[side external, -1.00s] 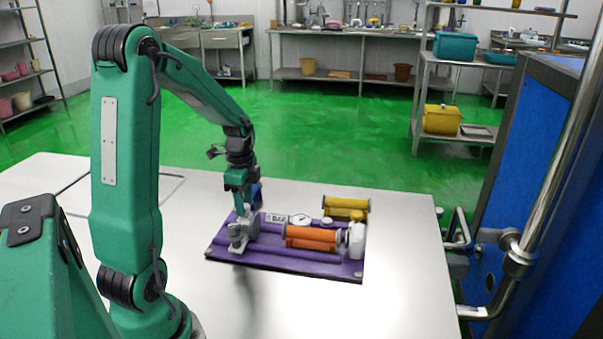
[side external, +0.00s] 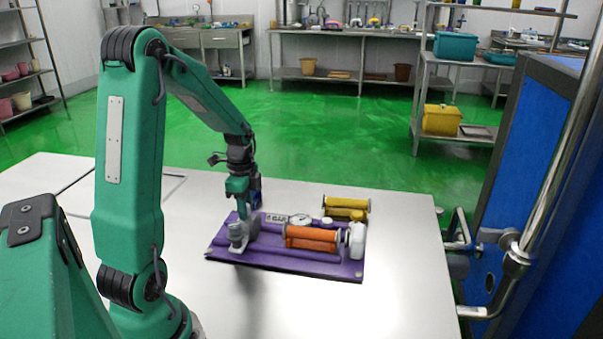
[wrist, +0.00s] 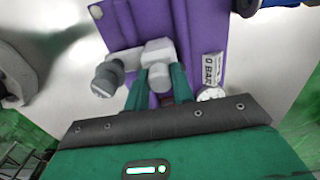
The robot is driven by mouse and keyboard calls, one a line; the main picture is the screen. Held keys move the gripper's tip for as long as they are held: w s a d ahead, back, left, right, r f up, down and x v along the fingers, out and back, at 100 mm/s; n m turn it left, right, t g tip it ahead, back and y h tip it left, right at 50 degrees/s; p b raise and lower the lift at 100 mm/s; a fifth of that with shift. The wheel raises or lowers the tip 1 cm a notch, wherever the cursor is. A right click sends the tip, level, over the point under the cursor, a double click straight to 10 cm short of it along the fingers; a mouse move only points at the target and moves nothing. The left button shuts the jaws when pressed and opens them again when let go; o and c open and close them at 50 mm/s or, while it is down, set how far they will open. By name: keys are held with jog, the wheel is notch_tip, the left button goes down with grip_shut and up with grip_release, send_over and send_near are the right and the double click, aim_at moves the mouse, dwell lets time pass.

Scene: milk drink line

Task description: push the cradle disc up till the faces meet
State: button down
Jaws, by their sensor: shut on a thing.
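A purple board (side external: 222,252) with raised rails lies on the table, and a grey fitting (side external: 238,237) stands at its left end. My gripper (side external: 240,222) reaches down onto this fitting. In the wrist view, the green fingers of my gripper (wrist: 164,88) are shut on a pale grey block (wrist: 159,50), which sits beside a darker round grey knob (wrist: 106,80). An orange roller pair (side external: 312,239) lies to the right, apart from my gripper, with a white fitting (side external: 357,241) beyond its right end. I cannot tell which part is the cradle disc; no meeting faces show clearly.
A yellow roller pair (side external: 345,206) lies at the board's back right. A white dial gauge (side external: 300,220) and a lettered label (side external: 275,217) are along the back edge. The steel table (side external: 400,290) is bare at the front and right. A blue cabinet with pipes stands at the right.

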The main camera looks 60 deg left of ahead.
jog(key=w+d, duration=0.6)
jog(key=shift+w, duration=0.15)
jog(key=shift+d, duration=0.1)
jog(key=c, duration=1.2)
grip_release()
notch_tip(320, 180, up, 8)
jog(key=shift+f, duration=0.1)
